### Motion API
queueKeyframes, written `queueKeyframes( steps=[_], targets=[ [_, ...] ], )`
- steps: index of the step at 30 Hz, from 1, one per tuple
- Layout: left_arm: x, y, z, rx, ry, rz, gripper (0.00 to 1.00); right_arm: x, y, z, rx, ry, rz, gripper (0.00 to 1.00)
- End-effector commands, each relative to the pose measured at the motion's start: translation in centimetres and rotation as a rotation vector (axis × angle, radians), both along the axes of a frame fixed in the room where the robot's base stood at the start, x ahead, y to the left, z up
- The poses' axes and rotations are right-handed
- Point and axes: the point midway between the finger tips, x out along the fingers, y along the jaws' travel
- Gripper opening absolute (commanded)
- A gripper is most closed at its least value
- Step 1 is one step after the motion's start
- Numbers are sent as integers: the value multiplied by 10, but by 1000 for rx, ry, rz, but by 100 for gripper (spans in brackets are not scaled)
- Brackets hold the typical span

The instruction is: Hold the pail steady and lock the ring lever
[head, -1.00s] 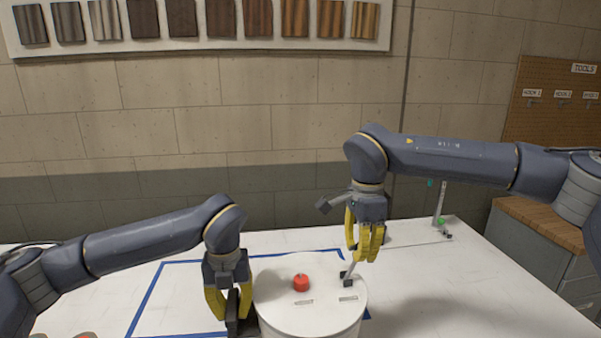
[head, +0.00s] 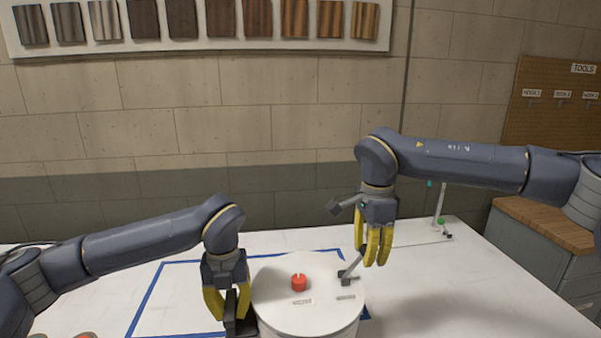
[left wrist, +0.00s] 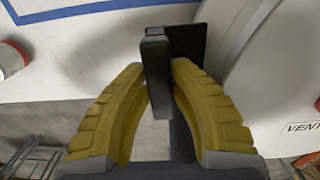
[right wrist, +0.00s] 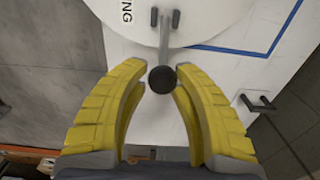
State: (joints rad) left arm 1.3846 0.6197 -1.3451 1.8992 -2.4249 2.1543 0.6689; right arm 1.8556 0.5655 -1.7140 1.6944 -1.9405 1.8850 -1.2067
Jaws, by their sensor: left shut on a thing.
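The white pail (head: 308,320) stands on the table with a red cap (head: 299,283) on its lid. The ring lever (head: 349,270) rises from the lid's right side and leans up to the right. My right gripper (head: 372,258) is over that side, fingers apart and pointing down. In the right wrist view, the lever's round dark knob (right wrist: 162,79) lies between the open fingertips; contact cannot be told. My left gripper (head: 230,310) is shut on a dark upright handle (left wrist: 157,70) beside the pail's left side. The lid's "VENT" label shows in the left wrist view (left wrist: 305,127).
Blue tape (head: 160,285) marks a rectangle on the white table (head: 450,300). A thin stand with a green part (head: 440,221) is at the back right. A wood-topped cabinet (head: 545,222) stands at right.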

Motion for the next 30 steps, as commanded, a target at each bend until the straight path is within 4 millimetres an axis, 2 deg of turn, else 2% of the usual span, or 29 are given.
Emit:
queueKeyframes(
  steps=[1, 7, 17, 23, 30],
  targets=[
    [-1, 0, -1, 1, 2, -1, 0, -1, 1, -1, 0, 2, 3, 32],
    [-1, -2, -1, -1, 1, -5, 0, -2, 3, -1, 1, 4, 7, 56],
    [-1, -3, 0, -3, 0, -9, 0, -2, 4, 2, 1, 4, 9, 57],
    [-1, -4, 0, -4, -1, -10, 0, -2, 5, 25, 1, 1, 9, 57],
    [-1, -4, 0, -4, -2, -11, 0, -2, 4, 68, 2, 2, 7, 57]
  ],
)
